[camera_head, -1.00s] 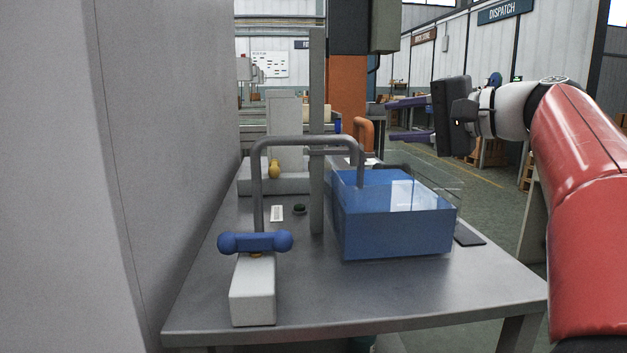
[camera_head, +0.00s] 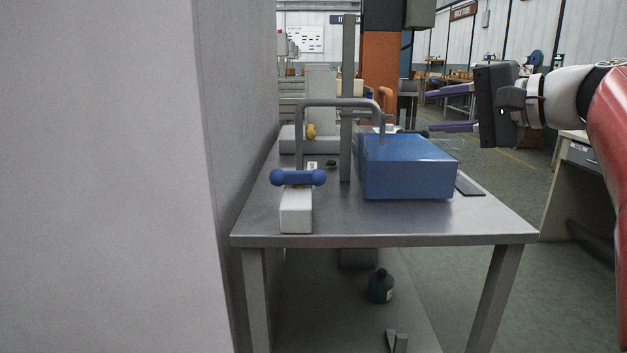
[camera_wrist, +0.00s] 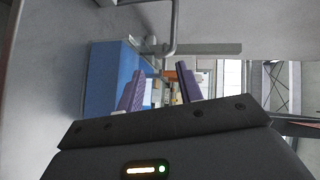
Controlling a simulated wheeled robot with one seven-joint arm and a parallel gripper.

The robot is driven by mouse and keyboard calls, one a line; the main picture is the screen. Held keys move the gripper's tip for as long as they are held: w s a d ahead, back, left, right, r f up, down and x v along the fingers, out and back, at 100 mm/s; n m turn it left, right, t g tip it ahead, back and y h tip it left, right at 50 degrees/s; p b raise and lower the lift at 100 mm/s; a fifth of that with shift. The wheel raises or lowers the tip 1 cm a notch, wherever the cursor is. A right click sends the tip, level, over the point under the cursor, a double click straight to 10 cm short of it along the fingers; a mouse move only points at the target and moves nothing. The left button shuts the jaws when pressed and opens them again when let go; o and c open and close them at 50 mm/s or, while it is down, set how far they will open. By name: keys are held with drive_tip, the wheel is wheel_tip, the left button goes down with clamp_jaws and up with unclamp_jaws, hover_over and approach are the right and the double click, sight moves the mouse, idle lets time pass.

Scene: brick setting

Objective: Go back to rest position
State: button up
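My gripper (camera_head: 430,111) is raised at the right in the head view, to the right of and above the blue box (camera_head: 409,170) on the metal table. Its two purple fingers are spread apart with nothing between them. The wrist view also shows the open fingers (camera_wrist: 160,88), with the blue box (camera_wrist: 105,80) at their left. My red and white arm reaches in from the right edge.
The grey metal table (camera_head: 385,225) carries a bent grey pipe (camera_head: 340,103), a post and a white block (camera_head: 296,211) with a blue handle (camera_head: 298,178). A large grey wall (camera_head: 150,180) fills the left. A dark green bottle (camera_head: 380,286) stands below the table.

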drive_tip(key=s+a+f+n+g+h+p, duration=0.1)
drive_tip(key=s+f+n+g+h, duration=0.1)
drive_tip(key=s+f, duration=0.5)
drive_tip(key=s+a+f+n+g+h+p, duration=0.1)
drive_tip(key=s+f+h, duration=0.4)
drive_tip(key=f, duration=0.9)
drive_tip(key=s+a+f+n+g+h+p, duration=0.1)
drive_tip(key=s+a+f+n+g+h, duration=0.1)
drive_tip(key=s+f, duration=0.8)
drive_tip(key=a+f+n+h, duration=0.1)
drive_tip(key=n, duration=0.1)
drive_tip(key=shift+s+n+g+h, duration=0.3)
drive_tip(key=shift+s+n+h, duration=0.05)
drive_tip(key=shift+n+h, duration=0.05)
